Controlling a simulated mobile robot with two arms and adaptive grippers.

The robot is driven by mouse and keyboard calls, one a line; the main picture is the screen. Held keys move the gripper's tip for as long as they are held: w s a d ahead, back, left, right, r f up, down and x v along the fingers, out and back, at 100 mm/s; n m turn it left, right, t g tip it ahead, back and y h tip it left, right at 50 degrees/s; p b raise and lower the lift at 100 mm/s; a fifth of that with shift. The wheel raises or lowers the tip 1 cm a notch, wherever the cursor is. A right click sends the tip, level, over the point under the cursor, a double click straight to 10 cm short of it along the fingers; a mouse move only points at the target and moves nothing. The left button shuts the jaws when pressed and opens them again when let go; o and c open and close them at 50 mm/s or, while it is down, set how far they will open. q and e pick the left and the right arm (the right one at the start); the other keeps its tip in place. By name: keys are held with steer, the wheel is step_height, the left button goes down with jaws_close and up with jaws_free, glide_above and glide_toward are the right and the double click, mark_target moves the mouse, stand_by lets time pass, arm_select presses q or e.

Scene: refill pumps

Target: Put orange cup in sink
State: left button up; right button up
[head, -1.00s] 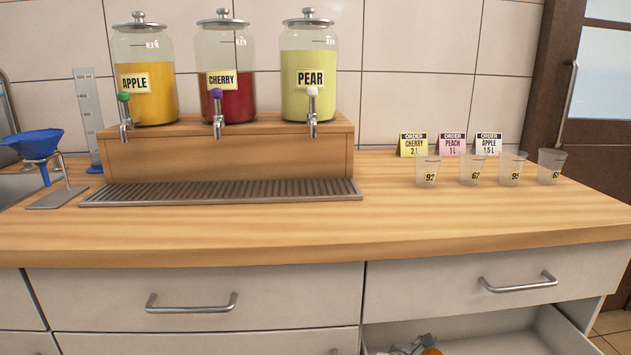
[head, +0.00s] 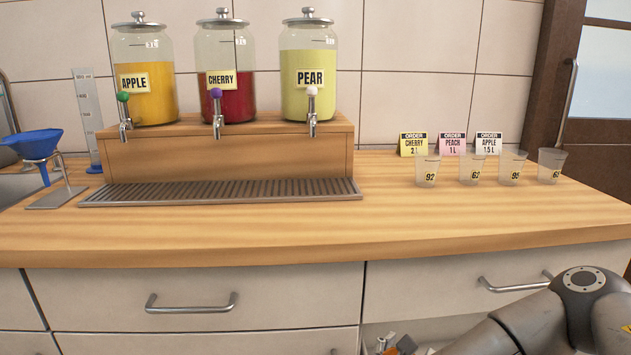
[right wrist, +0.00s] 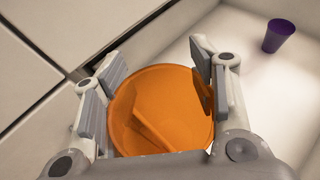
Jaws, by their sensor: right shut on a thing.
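The orange cup (right wrist: 158,120) shows large in the right wrist view, with its round opening facing the camera. My right gripper (right wrist: 156,62) has its two fingers on opposite sides of this cup and is shut on it. In the head view my right arm reaches down at the lower right toward the open drawer, and the cup is mostly hidden there. The sink (head: 14,186) shows only as a grey strip at the left edge of the head view. My left gripper is not in view.
A purple cup (right wrist: 278,36) stands inside the pale drawer (right wrist: 240,75). On the counter (head: 300,230) are a blue funnel (head: 34,143) on a stand, the dispenser shelf (head: 230,155), a drip tray (head: 220,191) and several clear cups. The front counter strip is clear.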

steer(key=s+a+r+n+t+y, duration=0.2)
steer(key=s+a+r+n+y, duration=0.1)
steer(key=s+a+r, duration=0.6)
steer(key=s+d+f+m+g+h, duration=0.1)
steer(key=d+m+g+h, duration=0.15)
steer(key=d, duration=0.35)
steer(key=d+f+m+g+h, duration=0.2)
steer(key=d+m+h, duration=0.2)
steer(key=d, duration=0.3)
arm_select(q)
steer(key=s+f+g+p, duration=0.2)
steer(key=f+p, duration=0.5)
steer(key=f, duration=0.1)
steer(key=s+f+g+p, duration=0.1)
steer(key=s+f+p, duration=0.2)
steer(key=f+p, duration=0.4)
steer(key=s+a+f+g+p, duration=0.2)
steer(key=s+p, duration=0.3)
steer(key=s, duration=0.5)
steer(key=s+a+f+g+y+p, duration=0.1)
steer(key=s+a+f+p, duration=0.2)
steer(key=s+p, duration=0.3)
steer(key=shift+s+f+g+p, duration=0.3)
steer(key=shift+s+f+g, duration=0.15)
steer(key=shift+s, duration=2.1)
arm_select(e)
step_height(320, 180, up, 20)
steer(key=n+t+y, duration=0.3)
steer(key=n+y, duration=0.1)
steer(key=shift+a+n, duration=0.35)
